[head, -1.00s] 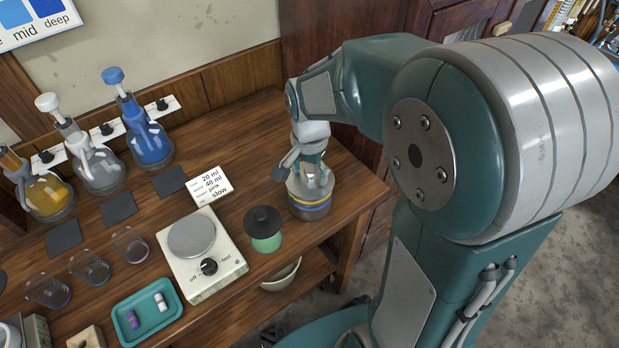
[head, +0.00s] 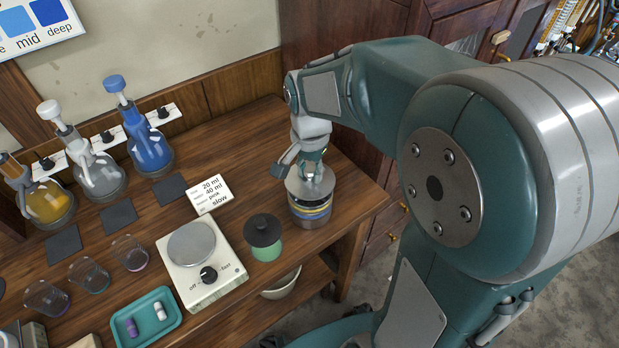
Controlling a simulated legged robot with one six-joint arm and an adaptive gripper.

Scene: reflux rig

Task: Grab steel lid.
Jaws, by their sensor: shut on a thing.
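The steel lid (head: 295,188) is a round grey disc at the top of a steel canister (head: 311,221) with blue and yellow bands, near the right end of the wooden bench. My gripper (head: 315,179) points down from above and is shut on the steel lid. The lid looks level and sits at or just above the canister's rim; I cannot tell whether a gap shows all round. My fingers hide the grip point on the lid.
A green jar with a black lid (head: 263,231) stands close to the left, beside a hotplate (head: 202,265). A recipe card (head: 210,194) lies behind them. The bench's right edge is close to the canister.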

